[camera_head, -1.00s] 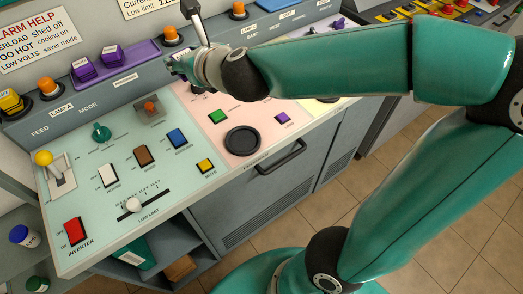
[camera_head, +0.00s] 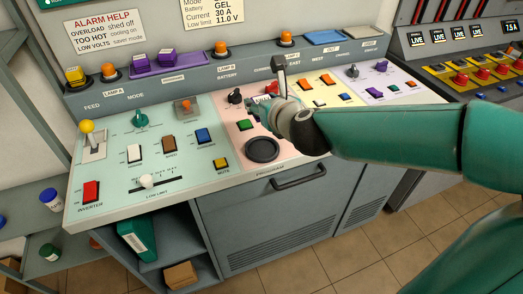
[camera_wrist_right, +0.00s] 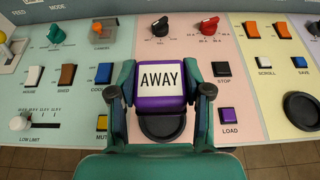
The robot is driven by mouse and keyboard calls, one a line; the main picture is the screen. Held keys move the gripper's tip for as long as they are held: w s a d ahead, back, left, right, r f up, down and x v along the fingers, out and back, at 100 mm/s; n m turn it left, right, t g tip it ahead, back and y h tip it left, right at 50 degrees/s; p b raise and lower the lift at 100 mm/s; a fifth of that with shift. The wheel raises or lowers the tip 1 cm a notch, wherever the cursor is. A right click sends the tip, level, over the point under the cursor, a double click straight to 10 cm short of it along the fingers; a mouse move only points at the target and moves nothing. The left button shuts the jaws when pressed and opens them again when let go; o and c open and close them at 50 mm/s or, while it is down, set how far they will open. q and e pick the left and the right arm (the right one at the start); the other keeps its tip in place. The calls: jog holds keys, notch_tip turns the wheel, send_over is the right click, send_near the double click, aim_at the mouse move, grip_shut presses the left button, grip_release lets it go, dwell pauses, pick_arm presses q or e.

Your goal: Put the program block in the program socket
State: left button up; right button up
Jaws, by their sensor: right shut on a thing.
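My right gripper (camera_wrist_right: 162,100) is shut on the program block (camera_wrist_right: 160,78), a purple block with a white top reading AWAY, in the right wrist view. The block appears above the pink panel. A dark round recess (camera_wrist_right: 162,128), which may be the program socket, shows partly behind it. In the head view, the right gripper (camera_head: 262,112) is over the pink panel, just behind the dark round recess (camera_head: 262,149); the fingers and arm mostly hide the block. My left gripper is not in view.
Switches and knobs surround the recess, including a yellow MUTE button (camera_head: 221,163) and a purple LOAD button (camera_wrist_right: 229,114). A black handle (camera_head: 298,177) juts from the front.

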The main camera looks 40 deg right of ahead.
jog(key=b, duration=0.2)
send_over(262, 149)
notch_tip(262, 149, down, 6)
jog(key=shift+f, duration=0.25)
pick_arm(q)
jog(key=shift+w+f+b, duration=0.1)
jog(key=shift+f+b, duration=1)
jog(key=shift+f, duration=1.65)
pick_arm(e)
jog(key=shift+f, duration=2.45)
jog(key=shift+f, duration=0.15)
jog(key=o, duration=1.2)
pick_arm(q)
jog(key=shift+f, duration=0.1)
